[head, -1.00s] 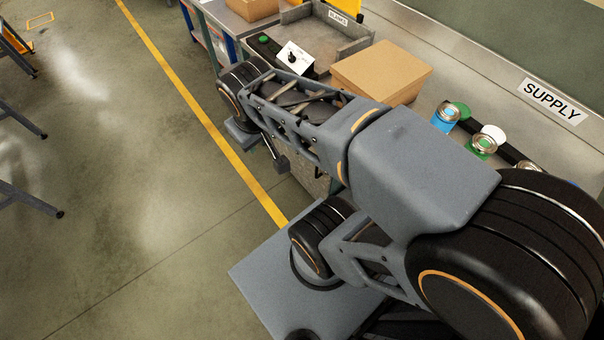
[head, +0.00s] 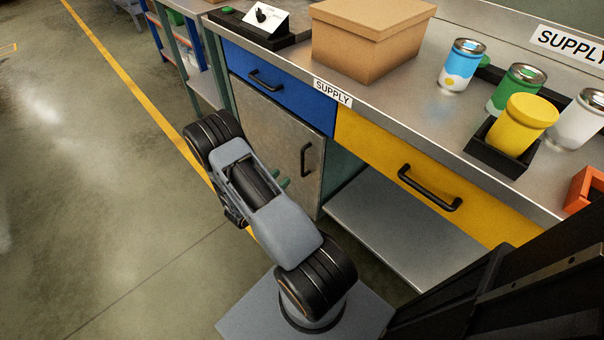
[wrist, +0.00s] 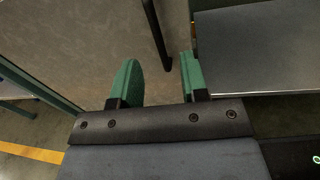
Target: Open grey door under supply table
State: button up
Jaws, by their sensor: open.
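The grey door (head: 270,135) is under the supply table (head: 385,117), below the blue drawer, and looks shut. Its black upright handle (head: 306,160) is near the door's right edge. My gripper (head: 283,183) is in front of the door's lower right part, below the handle, partly hidden by my arm. In the wrist view my gripper (wrist: 161,80) has its two green fingers apart with nothing between them. The lower end of the handle (wrist: 166,62) shows just beyond the fingertips, and the door panel (wrist: 85,45) fills the left.
The blue drawer (head: 285,92) and yellow drawer (head: 400,165) are shut. An open lower shelf (head: 400,230) is right of the door. A cardboard box (head: 365,45) and several cans stand on the tabletop. The floor to the left (head: 90,200) is clear.

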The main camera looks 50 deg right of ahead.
notch_tip(320, 180, down, 4)
jog(key=n+t+b, duration=0.1)
jog(key=n+t, duration=0.1)
jog(key=b, duration=0.2)
send_over(302, 174)
jog(key=shift+w+d+f, duration=0.1)
jog(key=shift+w+d, duration=0.05)
jog(key=shift+d, duration=0.2)
grip_shut()
jog(key=shift+a, duration=0.1)
